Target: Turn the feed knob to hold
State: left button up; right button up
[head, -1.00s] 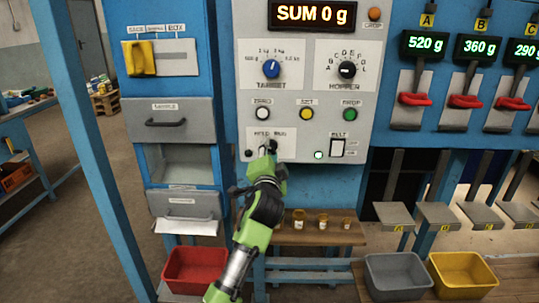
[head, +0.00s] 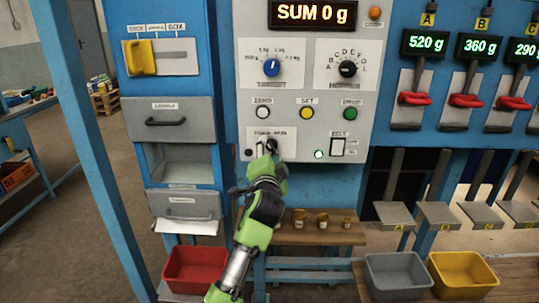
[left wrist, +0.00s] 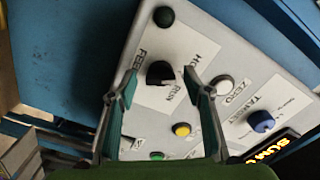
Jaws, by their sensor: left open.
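The feed knob (head: 271,145) is a small black knob on a white label plate, low on the grey control panel (head: 303,97). In the left wrist view the knob (left wrist: 158,74) stands beside the printed words FEED, HOLD and RUN. I cannot tell clearly which word it points at. My left gripper (head: 266,153) is open in front of the panel, at the knob. In the left wrist view its two fingers (left wrist: 160,88) are spread, with the knob seen between and just beyond their tips. No contact is clear. My right gripper is out of view.
White, yellow and green buttons (head: 306,112) sit just above the knob, with a white rocker switch (head: 337,146) to its right. The target knob (head: 271,68) and hopper knob (head: 347,69) are higher up. A shelf with small jars (head: 322,221) lies below.

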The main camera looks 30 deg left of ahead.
pick_arm(q)
jog(key=v, duration=1.2)
jog(key=shift+a, duration=0.1)
